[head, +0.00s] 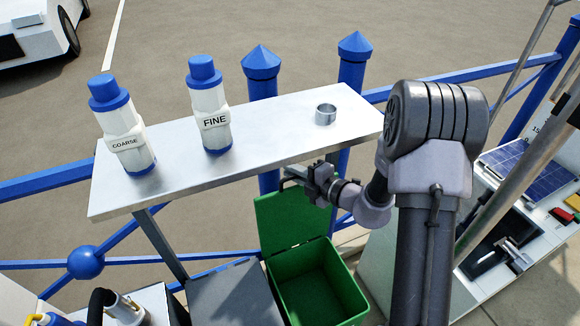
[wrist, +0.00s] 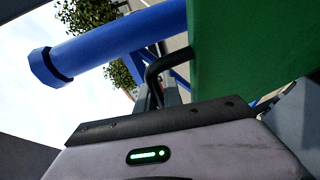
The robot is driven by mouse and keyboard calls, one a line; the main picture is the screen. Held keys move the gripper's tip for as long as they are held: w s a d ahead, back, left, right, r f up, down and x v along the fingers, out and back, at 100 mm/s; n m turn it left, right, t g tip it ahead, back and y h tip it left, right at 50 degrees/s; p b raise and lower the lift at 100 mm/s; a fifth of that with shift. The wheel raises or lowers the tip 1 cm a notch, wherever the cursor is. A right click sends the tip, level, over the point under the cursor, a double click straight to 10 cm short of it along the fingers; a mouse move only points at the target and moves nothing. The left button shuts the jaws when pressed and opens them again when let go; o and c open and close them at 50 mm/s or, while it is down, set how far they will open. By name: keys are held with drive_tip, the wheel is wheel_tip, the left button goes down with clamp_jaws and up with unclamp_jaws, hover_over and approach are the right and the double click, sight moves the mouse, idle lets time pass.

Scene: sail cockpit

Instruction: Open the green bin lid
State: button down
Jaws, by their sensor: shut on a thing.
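The green bin (head: 340,285) stands below the shelf, and its inside shows from above. Its green lid (head: 288,218) is raised, standing steeply up at the bin's back edge. My gripper (head: 296,174) is at the lid's upper edge, under the shelf's front edge. In the wrist view the lid (wrist: 255,45) fills the upper right, and a dark bent handle (wrist: 165,62) sticks out from it. My gripper (wrist: 160,100) is shut on this handle; the fingertips are partly hidden.
A pale shelf (head: 250,130) with a COARSE bottle (head: 122,140), a FINE bottle (head: 212,118) and a metal cup (head: 325,114) stands close to my arm. A grey box (head: 235,295) is left of the bin. Blue posts (head: 262,80) and rails stand behind.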

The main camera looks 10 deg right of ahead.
drive_tip(key=s, duration=0.2)
drive_tip(key=s+d+p, duration=0.1)
drive_tip(key=s, duration=0.2)
drive_tip(key=shift+s+d+r, duration=0.1)
drive_tip(key=c, duration=1.8)
unclamp_jaws()
drive_tip(key=o, duration=0.3)
drive_tip(key=shift+s+r, duration=0.15)
drive_tip(key=shift+s, duration=0.2)
drive_tip(key=p+v, duration=0.4)
drive_tip(key=v, duration=1.3)
drive_tip(key=shift+s+p, duration=0.1)
drive_tip(key=shift+p, duration=0.3)
